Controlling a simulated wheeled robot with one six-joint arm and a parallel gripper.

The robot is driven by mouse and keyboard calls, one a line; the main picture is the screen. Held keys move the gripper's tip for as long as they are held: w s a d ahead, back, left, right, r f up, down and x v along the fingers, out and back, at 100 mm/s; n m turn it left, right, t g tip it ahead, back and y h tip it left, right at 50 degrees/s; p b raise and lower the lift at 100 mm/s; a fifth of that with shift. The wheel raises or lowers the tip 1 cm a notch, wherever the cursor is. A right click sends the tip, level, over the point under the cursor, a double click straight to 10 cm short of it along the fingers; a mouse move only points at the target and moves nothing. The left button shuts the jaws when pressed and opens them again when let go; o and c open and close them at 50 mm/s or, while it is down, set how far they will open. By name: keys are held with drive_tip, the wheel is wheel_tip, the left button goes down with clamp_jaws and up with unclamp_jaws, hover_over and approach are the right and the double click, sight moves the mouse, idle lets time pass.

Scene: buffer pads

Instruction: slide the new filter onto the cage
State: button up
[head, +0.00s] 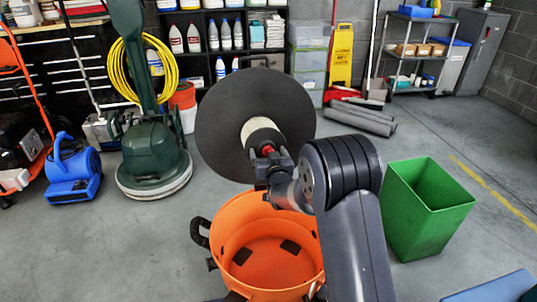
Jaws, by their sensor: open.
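A large dark round disc (222,120) faces me above the orange drum, in the upper middle of the head view. A short cream cylinder (252,128), likely the filter, sits at its centre. A dark round end shows in front of the cream part; I cannot tell whether this is the cage. My gripper (268,152) is open, close in front of this dark end, with a red part between or beside its fingers. The gripper and wrist hide part of the cylinder. I cannot tell whether the fingers touch it or how far the cream part reaches.
The open orange drum (232,232) stands below my gripper, with a black hose at its left. A green bin (428,205) stands at right. A green floor machine (150,160) and blue blower (73,172) stand at left. Grey rolls (360,118) lie behind. Floor at right is mostly clear.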

drive_tip(key=shift+s, duration=0.1)
drive_tip(key=v, duration=1.5)
drive_tip(key=shift+s+r, duration=0.3)
drive_tip(key=shift+r, duration=0.05)
drive_tip(key=shift+w, duration=0.15)
drive_tip(key=x, duration=1.1)
drive_tip(key=shift+w+f, duration=0.3)
drive_tip(key=shift+f, duration=0.05)
